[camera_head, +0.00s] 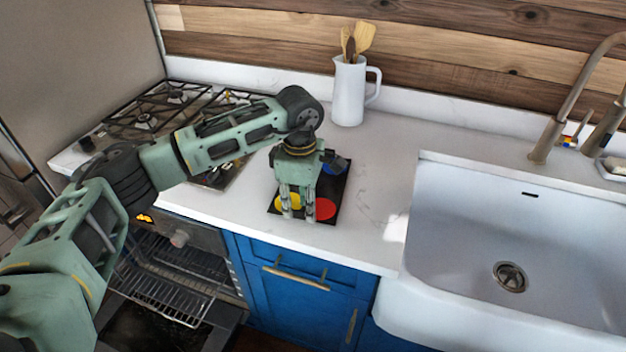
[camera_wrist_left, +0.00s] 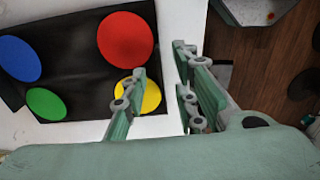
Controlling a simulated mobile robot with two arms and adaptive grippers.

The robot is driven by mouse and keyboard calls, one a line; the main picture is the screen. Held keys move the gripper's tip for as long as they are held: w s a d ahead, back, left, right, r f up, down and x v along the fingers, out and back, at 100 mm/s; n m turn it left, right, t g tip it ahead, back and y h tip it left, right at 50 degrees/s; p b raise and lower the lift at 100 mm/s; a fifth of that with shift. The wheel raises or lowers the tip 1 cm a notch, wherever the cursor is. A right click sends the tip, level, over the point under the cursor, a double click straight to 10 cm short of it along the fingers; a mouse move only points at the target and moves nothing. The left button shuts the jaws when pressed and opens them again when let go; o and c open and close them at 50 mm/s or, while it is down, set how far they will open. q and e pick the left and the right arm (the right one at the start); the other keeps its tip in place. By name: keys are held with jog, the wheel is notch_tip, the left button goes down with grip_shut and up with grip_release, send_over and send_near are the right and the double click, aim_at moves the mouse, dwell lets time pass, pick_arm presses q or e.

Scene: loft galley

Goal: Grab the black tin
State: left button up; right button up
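My left gripper (camera_head: 298,212) points down over the near edge of a flat black mat (camera_head: 331,192) on the white counter. In the left wrist view its two fingers stand apart with nothing between them (camera_wrist_left: 165,98), so it is open. The mat also shows there (camera_wrist_left: 72,62), with a red disc (camera_wrist_left: 125,39), a yellow disc (camera_wrist_left: 152,96), a blue disc (camera_wrist_left: 19,58) and a green disc (camera_wrist_left: 46,104). One finger overlaps the yellow disc in that view. I cannot make out a separate black tin in either view. My right gripper is not in view.
A white jug (camera_head: 348,92) with wooden utensils stands at the back of the counter. A white sink (camera_head: 470,240) with a tap (camera_head: 556,125) is at right. A gas hob (camera_head: 150,115) lies behind my left arm. The oven below it is open, its rack (camera_head: 165,285) showing.

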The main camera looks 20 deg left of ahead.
pick_arm(q)
jog(key=shift+f, duration=0.85)
jog(key=shift+c, duration=0.3)
grip_shut()
